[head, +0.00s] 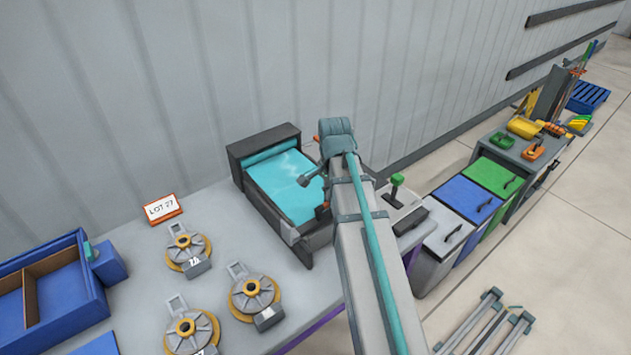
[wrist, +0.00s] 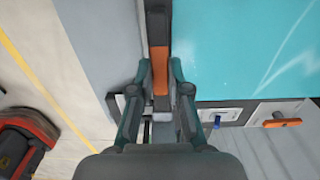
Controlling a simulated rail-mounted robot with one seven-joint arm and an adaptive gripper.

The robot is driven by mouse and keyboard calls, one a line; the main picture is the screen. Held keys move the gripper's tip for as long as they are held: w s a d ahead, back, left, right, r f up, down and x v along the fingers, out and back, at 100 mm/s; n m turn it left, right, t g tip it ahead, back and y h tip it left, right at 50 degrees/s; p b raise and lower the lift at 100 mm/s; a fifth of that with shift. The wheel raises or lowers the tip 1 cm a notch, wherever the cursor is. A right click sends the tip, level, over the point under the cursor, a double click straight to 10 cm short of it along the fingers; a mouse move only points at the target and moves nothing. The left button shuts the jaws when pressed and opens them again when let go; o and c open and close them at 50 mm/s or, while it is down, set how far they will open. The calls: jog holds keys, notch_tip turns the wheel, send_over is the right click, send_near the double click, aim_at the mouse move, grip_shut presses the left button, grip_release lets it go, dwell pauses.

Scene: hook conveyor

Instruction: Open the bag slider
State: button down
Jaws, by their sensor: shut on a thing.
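In the wrist view my gripper (wrist: 160,78) has its two dark teal fingers on either side of an orange piece (wrist: 160,74), shut on it. The orange piece sits in line with a dark bar (wrist: 158,25) along the edge of a flat teal sheet (wrist: 245,50); I take it for the bag slider, though no bag is clear. In the head view the teal sheet (head: 287,183) lies in a dark-framed machine on the table. My arm covers the machine's right side there, and the gripper's hold is hidden.
An orange handle (wrist: 283,122) and a blue knob (wrist: 217,121) sit right of my gripper. In the head view, a green-knobbed box (head: 397,183) stands right of my arm. Several round grey-and-yellow fixtures, a LOT sign (head: 162,209) and a blue tray (head: 97,298) occupy the left table.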

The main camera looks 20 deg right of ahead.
jog(key=shift+s+d, duration=0.2)
jog(key=shift+s, duration=0.5)
jog(key=shift+s+d, duration=0.2)
jog(key=shift+s, duration=0.45)
jog(key=c, duration=1.1)
grip_release()
jog(key=shift+r, duration=0.15)
notch_tip(320, 180, up, 12)
jog(key=shift+f, duration=0.1)
